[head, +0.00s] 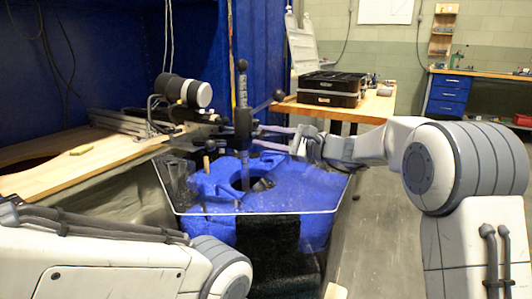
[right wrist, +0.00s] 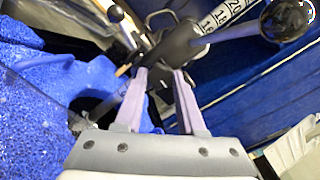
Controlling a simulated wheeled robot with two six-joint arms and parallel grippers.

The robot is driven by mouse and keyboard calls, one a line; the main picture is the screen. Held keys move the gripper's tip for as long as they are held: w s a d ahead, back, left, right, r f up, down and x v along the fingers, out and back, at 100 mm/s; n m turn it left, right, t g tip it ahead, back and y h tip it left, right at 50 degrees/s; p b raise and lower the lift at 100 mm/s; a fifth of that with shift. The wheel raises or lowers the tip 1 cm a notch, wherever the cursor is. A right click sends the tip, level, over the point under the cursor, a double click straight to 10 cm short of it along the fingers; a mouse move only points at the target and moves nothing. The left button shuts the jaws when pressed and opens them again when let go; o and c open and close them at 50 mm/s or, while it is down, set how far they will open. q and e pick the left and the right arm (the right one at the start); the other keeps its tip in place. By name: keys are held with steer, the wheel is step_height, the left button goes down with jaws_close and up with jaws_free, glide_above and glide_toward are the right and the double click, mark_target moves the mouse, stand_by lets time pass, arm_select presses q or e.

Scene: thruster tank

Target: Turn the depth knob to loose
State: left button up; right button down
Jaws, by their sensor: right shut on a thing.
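An upright pole with a numbered scale (head: 242,88) stands over the tank, held in a black clamp (head: 242,126). The scale also shows in the right wrist view (right wrist: 222,14). My right gripper (head: 257,136) comes in from the right with its pale fingers at the clamp. In the right wrist view, my right gripper (right wrist: 161,70) is shut on the dark depth knob (right wrist: 167,50), which the fingers partly hide. Any loose or tight marking is too small to read. My left gripper is out of view; only its arm shows at lower left.
A lever with a black ball (head: 279,95) sticks out right of the pole, close above my right gripper. The clear-walled tank (head: 305,190) holds blue pieces. A cylindrical device (head: 182,90) stands at left, and a black case (head: 332,88) on the bench behind.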

steer(key=n+b, duration=0.1)
steer(key=b, duration=0.1)
steer(key=n+b, duration=0.4)
steer(key=shift+f, duration=0.25)
steer(key=shift+r+n+b, duration=0.2)
steer(key=shift+n+b, duration=1)
steer(key=shift+b, duration=0.2)
steer(key=c, duration=0.5)
jaws_free()
steer(key=p+v, duration=0.2)
steer(key=v, duration=0.7)
steer(key=shift+s+d+r, duration=0.1)
steer(key=shift+d+r, duration=0.1)
steer(key=shift+d, duration=0.15)
steer(key=shift+s+d+f, duration=0.1)
steer(key=shift+s+d, duration=0.1)
steer(key=shift+d, duration=0.2)
